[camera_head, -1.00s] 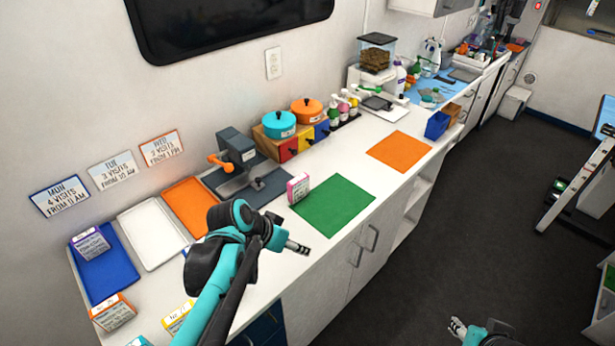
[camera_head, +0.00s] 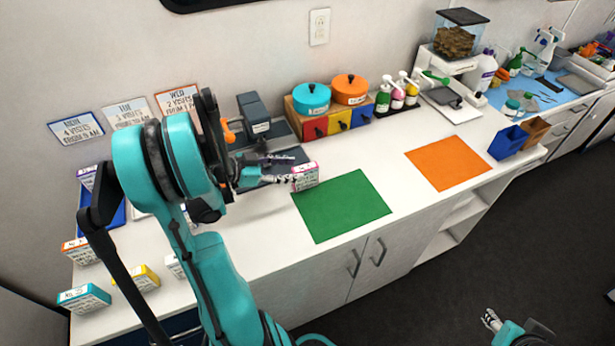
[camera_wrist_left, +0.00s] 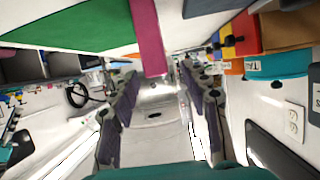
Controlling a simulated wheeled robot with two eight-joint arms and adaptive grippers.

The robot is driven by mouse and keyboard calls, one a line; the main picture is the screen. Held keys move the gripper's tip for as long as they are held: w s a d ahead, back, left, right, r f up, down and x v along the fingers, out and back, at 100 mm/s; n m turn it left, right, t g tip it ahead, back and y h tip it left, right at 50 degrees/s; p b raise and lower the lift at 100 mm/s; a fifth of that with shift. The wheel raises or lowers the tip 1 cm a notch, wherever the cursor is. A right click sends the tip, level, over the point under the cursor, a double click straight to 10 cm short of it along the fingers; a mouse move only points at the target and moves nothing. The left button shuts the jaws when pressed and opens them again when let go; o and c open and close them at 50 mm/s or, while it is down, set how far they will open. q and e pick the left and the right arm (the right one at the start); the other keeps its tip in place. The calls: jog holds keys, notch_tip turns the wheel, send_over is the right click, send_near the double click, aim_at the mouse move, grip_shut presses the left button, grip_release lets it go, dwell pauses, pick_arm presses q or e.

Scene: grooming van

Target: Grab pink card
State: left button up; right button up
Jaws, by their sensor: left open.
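The pink card (camera_head: 306,177), a small upright pink-edged block with a white printed face, stands on the white counter at the left edge of the green mat (camera_head: 345,207). My left gripper (camera_head: 288,169) is open just left of it, its fingertips close to the card. In the left wrist view the card's pink edge (camera_wrist_left: 149,38) shows as a strip reaching toward the gap between the two open fingers (camera_wrist_left: 160,95). I cannot tell whether they touch it. My right gripper (camera_head: 491,319) is low at the bottom right, away from the counter; its jaws are too small to read.
An orange mat (camera_head: 449,163) lies right of the green mat. Teal (camera_head: 311,98) and orange (camera_head: 351,89) round pots sit on coloured drawers behind. Teal (camera_head: 84,298), yellow (camera_head: 146,278) and orange (camera_head: 80,250) cards stand at the left. The counter between the mats is clear.

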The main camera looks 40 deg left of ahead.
aim_at(298, 169)
pick_arm(q)
jog(key=b+x, duration=0.1)
jog(key=x, duration=0.3)
jog(key=shift+d+f, duration=0.2)
jog(key=shift+w+d+f+b, duration=0.15)
jog(key=shift+w+b, duration=0.15)
jog(key=shift+w, duration=0.15)
grip_shut()
jog(key=shift+r, duration=0.2)
